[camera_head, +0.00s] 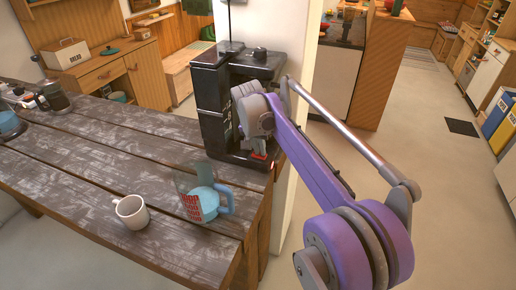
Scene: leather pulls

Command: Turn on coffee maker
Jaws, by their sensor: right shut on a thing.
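The coffee maker (211,98) is tall and black and stands upright at the far right end of the wooden table. My right arm reaches to it from the lower right and covers much of its front. My right gripper (258,147) is at the coffee maker's lower front, just above its base, and is shut on it. A small red part shows by the fingertips; whether it is a switch I cannot tell. The fingers are small and partly hidden by my arm. My left gripper is out of view.
A blue-handled glass measuring jug (223,199) with red marks and a white mug (132,211) stand on the table (90,180) in front of the coffee maker. A dark jar (54,97) stands at the far left. The middle of the table is clear.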

